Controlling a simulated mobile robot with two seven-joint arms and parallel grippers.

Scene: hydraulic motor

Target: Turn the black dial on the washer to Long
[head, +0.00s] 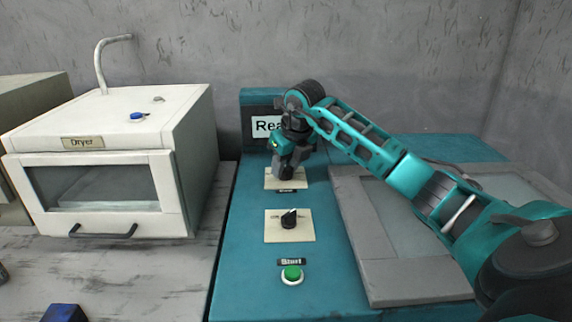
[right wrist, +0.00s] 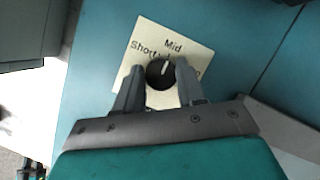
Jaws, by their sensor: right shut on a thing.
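The washer (head: 235,245) is a teal unit with a lid at its right. Its far cream plate (head: 271,184) lies under my right gripper (head: 287,172), which hides the dial there in the head view. In the right wrist view the black dial (right wrist: 154,80) sits on the cream plate (right wrist: 190,50) marked Short and Mid; a third label at the right is mostly covered by a finger. The dial's white mark points up, roughly toward Mid. My right gripper (right wrist: 161,74) has a finger on each side of the dial, shut on it. My left gripper is out of view.
A second black dial (head: 289,224) sits nearer on its own plate. A green Start button (head: 292,274) is in front. A partly covered display (head: 264,126) stands behind. The closed lid (head: 420,285) is at the right; a white dryer (head: 107,160) stands at the left.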

